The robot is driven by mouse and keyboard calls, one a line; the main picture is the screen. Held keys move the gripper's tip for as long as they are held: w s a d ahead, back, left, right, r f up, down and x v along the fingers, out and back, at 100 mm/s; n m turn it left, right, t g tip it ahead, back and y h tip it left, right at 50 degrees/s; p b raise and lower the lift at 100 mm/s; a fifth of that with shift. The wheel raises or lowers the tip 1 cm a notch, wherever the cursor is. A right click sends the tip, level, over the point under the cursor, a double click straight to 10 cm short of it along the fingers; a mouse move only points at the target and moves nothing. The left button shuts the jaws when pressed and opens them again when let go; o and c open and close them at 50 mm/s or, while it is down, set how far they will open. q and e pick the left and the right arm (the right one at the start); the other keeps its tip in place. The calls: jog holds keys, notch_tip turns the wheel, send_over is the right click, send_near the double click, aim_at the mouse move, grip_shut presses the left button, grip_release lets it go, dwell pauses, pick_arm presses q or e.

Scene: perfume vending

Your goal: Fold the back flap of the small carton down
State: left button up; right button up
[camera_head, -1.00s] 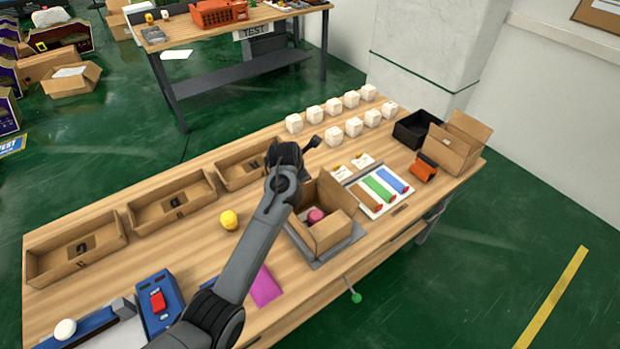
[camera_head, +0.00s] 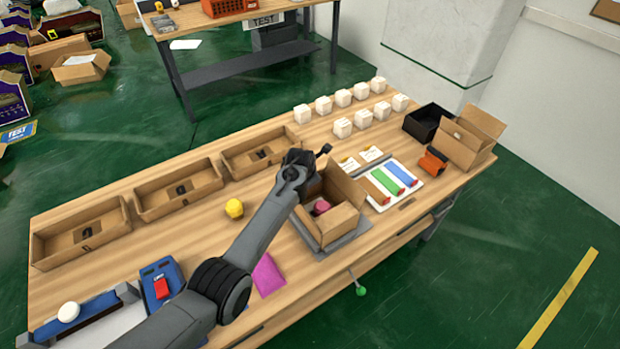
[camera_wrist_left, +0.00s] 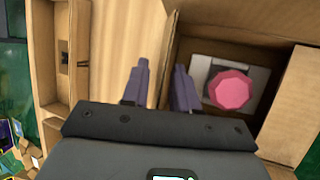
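The small brown carton (camera_head: 346,221) stands open on a grey plate (camera_head: 322,254) near the front edge of the table. One flap stands up on its far side, and a pink faceted object (camera_head: 320,207) sits inside. In the left wrist view the pink object (camera_wrist_left: 231,90) lies on a light insert in the carton. My left gripper (camera_wrist_left: 159,88) is open, its fingers apart at the carton's left wall, one over the table and one at the carton's inner edge. In the head view the left gripper (camera_head: 310,160) is at the carton's back left; its fingertips are unclear. My right gripper is not in view.
Open brown trays (camera_head: 178,195) line the back left. Several white boxes (camera_head: 342,127) stand behind the carton. A colored-strip board (camera_head: 392,183), an orange object (camera_head: 433,161), a black bin (camera_head: 428,122) and another open carton (camera_head: 468,140) are to the right. A yellow object (camera_head: 234,208) stands left.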

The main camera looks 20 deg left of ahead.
pick_arm(q)
jog(key=shift+w+f, duration=0.15)
jog(key=shift+f, duration=0.05)
grip_shut()
dwell(0.3)
jog(key=t+y, duration=0.1)
jog(key=m+t+y+b, duration=0.1)
jog(key=y, duration=0.1)
jog(key=s+d+f+t+y, duration=0.1)
jog(key=shift+d+f+b, duration=0.1)
jog(key=shift+b, duration=0.2)
